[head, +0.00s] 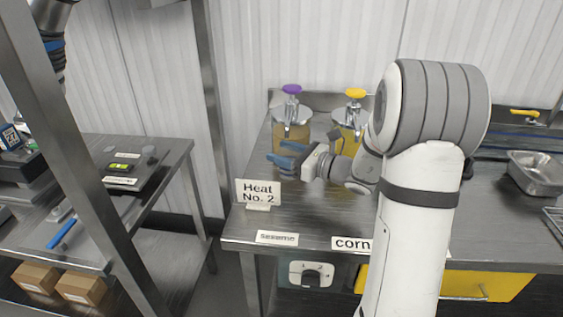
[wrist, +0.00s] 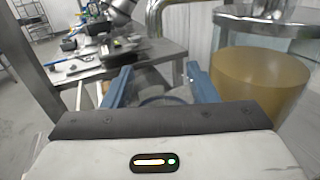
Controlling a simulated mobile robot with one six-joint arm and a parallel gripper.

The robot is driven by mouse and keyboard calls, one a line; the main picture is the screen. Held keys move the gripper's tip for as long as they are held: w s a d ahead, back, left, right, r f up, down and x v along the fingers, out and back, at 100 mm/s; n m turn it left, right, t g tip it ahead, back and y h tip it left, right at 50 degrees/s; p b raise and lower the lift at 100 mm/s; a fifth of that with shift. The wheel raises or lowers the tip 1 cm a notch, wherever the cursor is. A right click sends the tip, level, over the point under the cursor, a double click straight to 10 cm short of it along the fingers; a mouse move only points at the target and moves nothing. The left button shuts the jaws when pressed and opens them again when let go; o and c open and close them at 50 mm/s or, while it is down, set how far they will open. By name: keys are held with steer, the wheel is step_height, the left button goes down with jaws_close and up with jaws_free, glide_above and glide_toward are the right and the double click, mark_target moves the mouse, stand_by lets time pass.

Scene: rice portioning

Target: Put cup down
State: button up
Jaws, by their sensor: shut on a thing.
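My gripper (head: 287,154) is in front of the purple-topped pump jar, above the steel counter, with its blue fingers pointing left. In the wrist view the two blue fingers (wrist: 160,88) stand apart, with a curved, see-through rim between them. This rim looks like the cup (wrist: 165,101), gripped between the fingers. Most of the cup is hidden by the gripper body in the wrist view, and I cannot make it out clearly in the head view. Whether its base touches the counter cannot be told.
The purple-topped jar (head: 291,133) and yellow-topped jar (head: 350,140) stand at the back of the counter (head: 300,222). A scale (head: 124,170) sits on the left table. Bare counter lies in front of the gripper.

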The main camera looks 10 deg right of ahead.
steer(key=shift+w+a, duration=0.2)
steer(key=shift+a, duration=0.1)
steer(key=shift+w+a+f, duration=0.1)
steer(key=shift+f, duration=1.75)
steer(key=o, duration=1)
steer(key=shift+r, duration=0.2)
steer(key=v, duration=1.2)
steer(key=shift+f+b, duration=0.1)
steer(key=shift+b, duration=0.2)
